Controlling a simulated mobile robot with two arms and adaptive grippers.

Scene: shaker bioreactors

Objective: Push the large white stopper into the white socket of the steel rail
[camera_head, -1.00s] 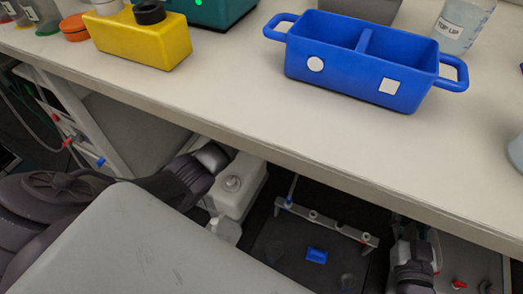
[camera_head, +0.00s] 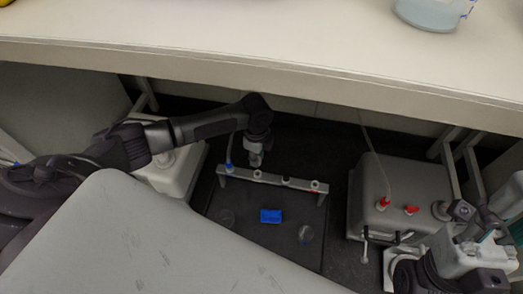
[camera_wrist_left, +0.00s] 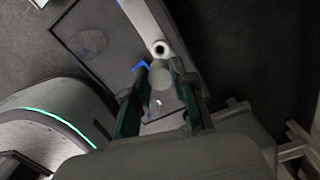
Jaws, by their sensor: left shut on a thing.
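The steel rail (camera_head: 272,181) stands low beneath the bench, with several sockets in a row along its top. A white socket (camera_head: 257,174) sits left of the middle, and another white one (camera_head: 315,186) is near the right end. My left gripper (camera_head: 256,158) points down just above the left-middle white socket. In the left wrist view, its green fingers (camera_wrist_left: 160,85) are shut on a pale round thing, seemingly the large white stopper (camera_wrist_left: 160,75). Whether stopper and socket touch is unclear. My right gripper (camera_head: 480,238) is at the lower right, its fingers unclear.
A blue block (camera_head: 270,216) and small clear round pieces (camera_head: 305,234) lie on the dark mat before the rail. A grey box with red caps (camera_head: 383,204) stands right, a white container (camera_head: 170,176) left. The bench edge (camera_head: 300,85) overhangs behind.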

